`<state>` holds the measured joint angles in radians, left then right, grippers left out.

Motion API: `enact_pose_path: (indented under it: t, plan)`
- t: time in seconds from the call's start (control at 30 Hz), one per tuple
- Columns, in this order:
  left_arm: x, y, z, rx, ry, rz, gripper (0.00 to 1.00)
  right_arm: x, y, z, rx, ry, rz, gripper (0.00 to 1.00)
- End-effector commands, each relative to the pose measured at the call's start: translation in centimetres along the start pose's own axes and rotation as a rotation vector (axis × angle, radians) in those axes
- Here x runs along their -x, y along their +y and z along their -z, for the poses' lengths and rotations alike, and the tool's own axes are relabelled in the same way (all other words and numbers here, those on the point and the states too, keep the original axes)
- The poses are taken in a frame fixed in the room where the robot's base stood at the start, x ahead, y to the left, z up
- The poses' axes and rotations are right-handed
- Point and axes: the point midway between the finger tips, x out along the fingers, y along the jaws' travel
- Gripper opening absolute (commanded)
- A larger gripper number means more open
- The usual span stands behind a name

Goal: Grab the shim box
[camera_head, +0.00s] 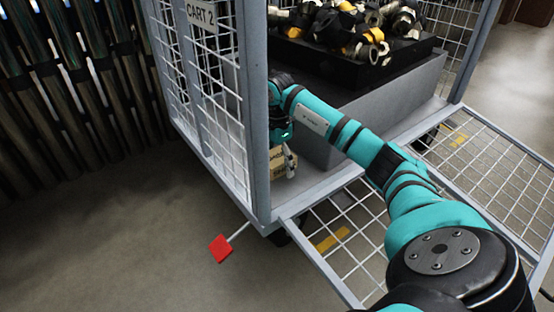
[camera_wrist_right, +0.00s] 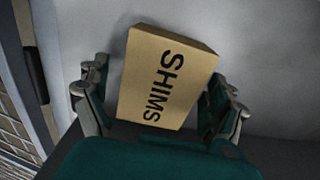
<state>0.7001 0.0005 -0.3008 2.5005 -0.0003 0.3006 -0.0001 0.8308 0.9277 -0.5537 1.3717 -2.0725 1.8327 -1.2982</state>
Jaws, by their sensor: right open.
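The shim box (camera_wrist_right: 170,82) is a tan cardboard box with the word SHIMS in black on one face. In the head view a small part of the shim box (camera_head: 277,166) shows behind my right gripper on the cart floor, just inside the front corner post. My right gripper (camera_head: 290,160) reaches into the cart. In the right wrist view my right gripper (camera_wrist_right: 160,112) is open, with one finger on each side of the box. Whether the fingers touch the box, I cannot tell. My left gripper is not in view.
The wire-mesh cart (camera_head: 266,205) carries a CART 2 sign. The mesh door (camera_head: 480,165) is folded down in front. A red tag (camera_head: 220,248) sticks out low from the cart.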

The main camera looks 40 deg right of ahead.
Motion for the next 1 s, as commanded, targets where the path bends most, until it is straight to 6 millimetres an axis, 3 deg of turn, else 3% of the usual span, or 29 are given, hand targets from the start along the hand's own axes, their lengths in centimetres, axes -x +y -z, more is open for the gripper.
enact_pose_path:
  t: [0.17,0.7,1.0]
  plan:
    - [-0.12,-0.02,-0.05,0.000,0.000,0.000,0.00,0.19,-0.02,0.02,0.000,0.000,0.001,0.94]
    - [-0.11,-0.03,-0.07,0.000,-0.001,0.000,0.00,0.18,-0.01,0.04,-0.001,0.000,0.001,0.25]
    - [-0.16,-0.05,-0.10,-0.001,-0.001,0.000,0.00,0.26,-0.04,0.05,-0.001,0.000,0.003,0.23]
